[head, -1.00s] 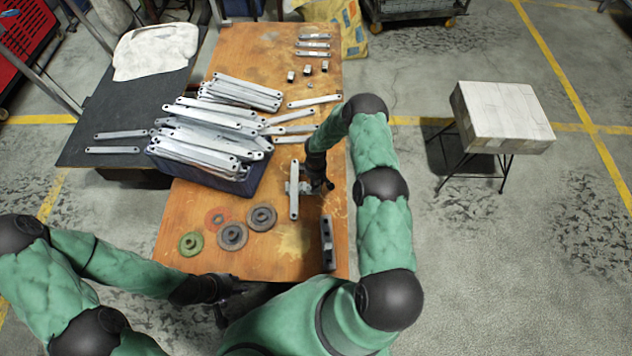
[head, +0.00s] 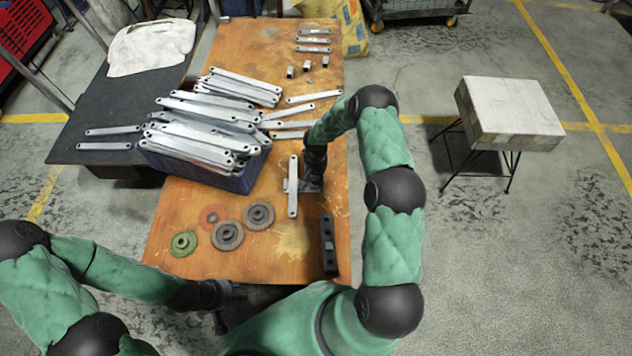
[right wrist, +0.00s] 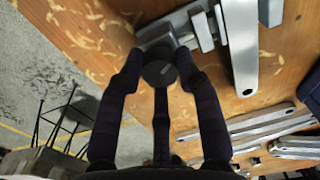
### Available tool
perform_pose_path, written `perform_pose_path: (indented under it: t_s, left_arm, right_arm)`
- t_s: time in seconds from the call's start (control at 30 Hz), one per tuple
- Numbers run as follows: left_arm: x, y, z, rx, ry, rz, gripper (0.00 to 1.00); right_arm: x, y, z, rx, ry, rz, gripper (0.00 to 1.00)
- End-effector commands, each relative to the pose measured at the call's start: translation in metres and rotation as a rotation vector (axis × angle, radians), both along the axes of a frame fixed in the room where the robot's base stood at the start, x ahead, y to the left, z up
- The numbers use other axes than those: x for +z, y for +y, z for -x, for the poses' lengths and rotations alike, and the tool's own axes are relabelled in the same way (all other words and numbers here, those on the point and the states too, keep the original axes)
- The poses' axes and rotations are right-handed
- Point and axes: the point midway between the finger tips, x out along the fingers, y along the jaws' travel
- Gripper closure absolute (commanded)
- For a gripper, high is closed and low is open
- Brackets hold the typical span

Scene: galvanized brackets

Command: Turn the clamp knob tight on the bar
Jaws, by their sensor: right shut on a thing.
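A flat grey bar (head: 293,187) lies near the table's right edge, with a small metal clamp (head: 306,187) at its right side. In the right wrist view, the bar (right wrist: 241,45) runs past the clamp (right wrist: 155,34), whose jaw pieces reach toward it. The dark round clamp knob (right wrist: 158,74) sits between the fingers of my right gripper (right wrist: 158,66), which is shut on it. In the head view, my right gripper (head: 314,172) is over the clamp and hides the knob. My left gripper (head: 232,296) is low at the table's front edge, away from the clamp; its fingers are unclear.
A blue bin (head: 205,177) heaped with grey bars stands left of the clamp. Several discs, including a green one (head: 183,243), lie in front of it. A dark block with a light middle (head: 328,244) lies near the right edge. A stool (head: 508,113) stands right.

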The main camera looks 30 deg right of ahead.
Motion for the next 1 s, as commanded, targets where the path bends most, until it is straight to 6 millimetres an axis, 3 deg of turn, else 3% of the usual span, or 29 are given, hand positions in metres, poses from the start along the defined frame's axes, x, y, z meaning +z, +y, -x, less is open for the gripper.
perform_pose_path:
  t_s: [0.2,0.4,0.7,0.73,0.77,0.8,1.0]
  left_arm:
    - [-0.028,0.000,0.000,0.000,0.000,0.000,0.60]
    - [-0.024,0.000,0.000,0.000,0.000,0.000,0.60]
    - [-0.024,0.000,0.000,0.000,0.000,0.000,0.60]
    - [-0.024,0.000,0.000,0.000,0.000,0.000,0.60]
    - [-0.024,0.000,0.000,0.000,0.000,0.000,0.60]
    - [-0.024,0.000,0.000,0.000,0.000,0.000,0.60]
    - [-0.024,0.000,0.000,0.000,0.000,0.000,0.60]
  right_arm:
    - [-0.004,0.000,-0.001,-0.277,-0.003,0.000,0.98]
    - [0.000,0.000,0.000,-0.469,0.000,0.000,0.98]
    - [0.000,0.000,0.000,-0.503,0.000,0.000,0.98]
    - [0.000,0.000,0.000,-0.502,0.000,0.000,0.59]
    - [0.000,0.000,0.000,-0.502,0.000,0.000,0.51]
    - [0.000,0.000,0.000,-0.502,0.000,0.000,0.45]
    - [0.000,0.000,0.000,-0.501,0.000,0.000,0.45]
